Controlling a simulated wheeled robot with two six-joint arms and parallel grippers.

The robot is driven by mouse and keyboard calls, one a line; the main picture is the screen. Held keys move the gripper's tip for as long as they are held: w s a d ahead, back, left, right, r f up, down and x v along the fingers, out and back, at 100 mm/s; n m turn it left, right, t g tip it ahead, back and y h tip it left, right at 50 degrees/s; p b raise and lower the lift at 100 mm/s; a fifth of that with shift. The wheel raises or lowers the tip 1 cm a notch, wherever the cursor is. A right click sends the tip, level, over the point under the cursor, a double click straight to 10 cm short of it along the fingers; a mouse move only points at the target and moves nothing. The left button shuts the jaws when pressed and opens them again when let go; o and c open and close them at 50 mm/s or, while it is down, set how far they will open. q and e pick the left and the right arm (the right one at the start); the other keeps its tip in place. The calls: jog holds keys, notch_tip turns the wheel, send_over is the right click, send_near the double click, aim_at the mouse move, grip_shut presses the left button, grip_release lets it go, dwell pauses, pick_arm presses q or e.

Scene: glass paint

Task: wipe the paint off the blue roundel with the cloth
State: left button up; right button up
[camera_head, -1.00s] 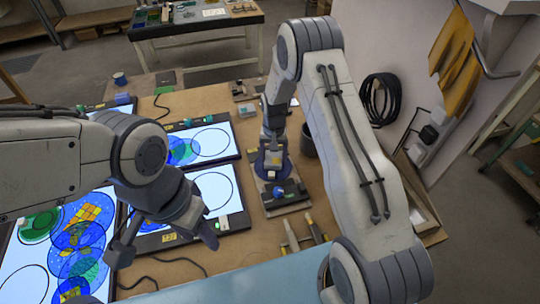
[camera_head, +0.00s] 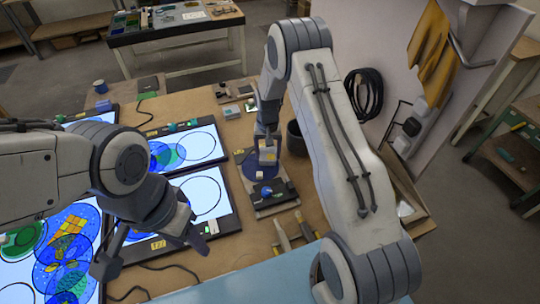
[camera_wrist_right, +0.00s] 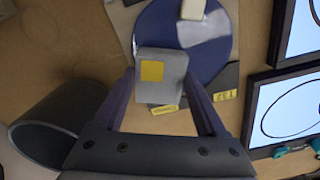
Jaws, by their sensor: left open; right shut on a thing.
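My right gripper is shut on a grey folded piece with a yellow square, which looks like the cloth (camera_wrist_right: 170,92). The cloth overlaps the roundel's near edge in the right wrist view; I cannot tell whether they touch. My left gripper (camera_head: 150,250) is open and empty, over the lower left panels.
A small cream block (camera_wrist_right: 193,9) sits at the roundel's far edge. A dark cup (camera_wrist_right: 38,138) stands beside the stand. Lit panels (camera_head: 204,195) with drawn circles and blue glass fill the left. Tools (camera_head: 282,236) lie in front of the stand.

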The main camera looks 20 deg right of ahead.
jog(key=shift+w+a+b, duration=0.1)
jog(key=shift+w+a, duration=0.25)
jog(key=shift+a, duration=0.4)
jog(key=shift+w+a+b, duration=0.1)
jog(key=shift+w+a, duration=0.3)
jog(key=shift+a, duration=0.3)
jog(key=shift+w+a+b, duration=0.1)
jog(key=shift+w+a, duration=0.25)
jog(key=shift+a, duration=0.4)
jog(key=shift+s+d, duration=0.3)
jog(key=shift+d, duration=0.4)
jog(key=shift+s+d, duration=0.3)
jog(key=shift+d, duration=0.35)
jog(key=shift+s+d, duration=0.3)
jog(key=shift+d, duration=0.4)
jog(key=shift+r+p, duration=1.8)
jog(key=shift+r, duration=0.65)
